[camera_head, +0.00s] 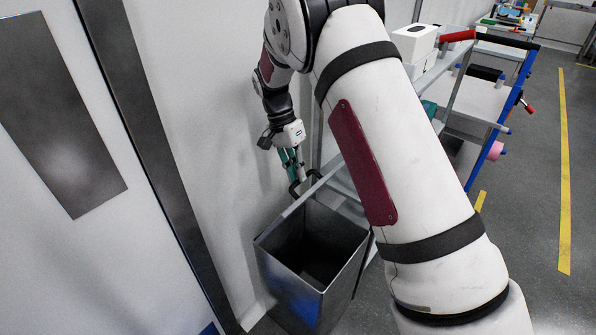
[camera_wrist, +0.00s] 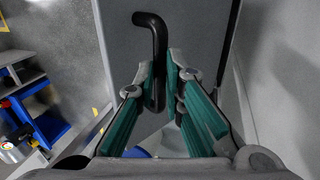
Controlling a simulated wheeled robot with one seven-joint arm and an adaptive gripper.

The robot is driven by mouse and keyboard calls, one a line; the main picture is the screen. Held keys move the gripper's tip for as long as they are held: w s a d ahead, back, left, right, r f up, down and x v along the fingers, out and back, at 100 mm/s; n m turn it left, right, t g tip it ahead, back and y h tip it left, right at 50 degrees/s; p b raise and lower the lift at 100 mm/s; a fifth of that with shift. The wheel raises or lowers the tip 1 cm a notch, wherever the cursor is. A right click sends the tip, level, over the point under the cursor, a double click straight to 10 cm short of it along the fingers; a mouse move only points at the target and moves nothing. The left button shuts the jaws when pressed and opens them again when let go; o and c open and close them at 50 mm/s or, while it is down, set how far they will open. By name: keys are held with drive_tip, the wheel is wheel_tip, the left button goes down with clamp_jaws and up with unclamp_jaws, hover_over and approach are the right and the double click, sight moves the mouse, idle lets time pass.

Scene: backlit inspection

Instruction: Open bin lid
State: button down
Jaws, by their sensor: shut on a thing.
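The grey metal bin (camera_head: 345,262) stands by the white wall with its dark inside showing. Its lid (camera_head: 284,214) is seen nearly edge-on as a thin light strip along the bin's upper left side, raised off the opening. In the wrist view the lid is a flat grey panel (camera_wrist: 205,30) with a bent black handle (camera_wrist: 150,22). My gripper (camera_head: 294,176) is at the handle, on the wall side of the lid. Its green-padded fingers (camera_wrist: 166,85) are shut around the handle's lower part. My arm hides part of the area right of the bin.
A trolley with blue posts (camera_head: 508,100) and shelves stands right of the bin, with a white box (camera_head: 414,42) on top. The white wall (camera_head: 190,100) is close to my gripper. Open floor with a yellow line (camera_head: 564,170) lies at the right.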

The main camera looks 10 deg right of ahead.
drive_tip(key=shift+a+f, duration=0.4)
drive_tip(key=shift+f, duration=0.35)
drive_tip(key=c, duration=1.7)
unclamp_jaws()
drive_tip(key=shift+w+f, duration=0.1)
drive_tip(key=shift+w, duration=0.05)
drive_tip(key=shift+o, duration=0.2)
drive_tip(key=shift+r, duration=0.2)
drive_tip(key=v, duration=0.7)
drive_tip(key=shift+d+r, duration=0.15)
drive_tip(key=shift+r, duration=0.15)
